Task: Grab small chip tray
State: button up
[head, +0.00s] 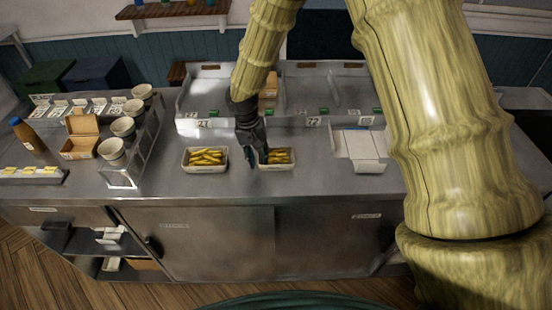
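Two pale trays of yellow chips stand on the steel counter. The smaller chip tray (278,167) is the right one, near the counter's middle. The larger chip tray (205,169) stands to its left, with a gap between them. My dark gripper (257,160) points down at the left end of the smaller tray. Its fingertips are at or just over that tray's left wall and cover part of it. I cannot tell whether they touch the wall or how far apart they are.
An open empty white box (360,148) lies to the right. Pale cups (123,127), an open brown carton (80,147) and a brown bottle (28,136) stand at the left. A low steel divider (320,90) rises behind the trays. The counter front (215,188) is clear.

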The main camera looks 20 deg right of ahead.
jog(key=shift+f, duration=0.2)
grip_shut()
jog(key=shift+r, duration=0.1)
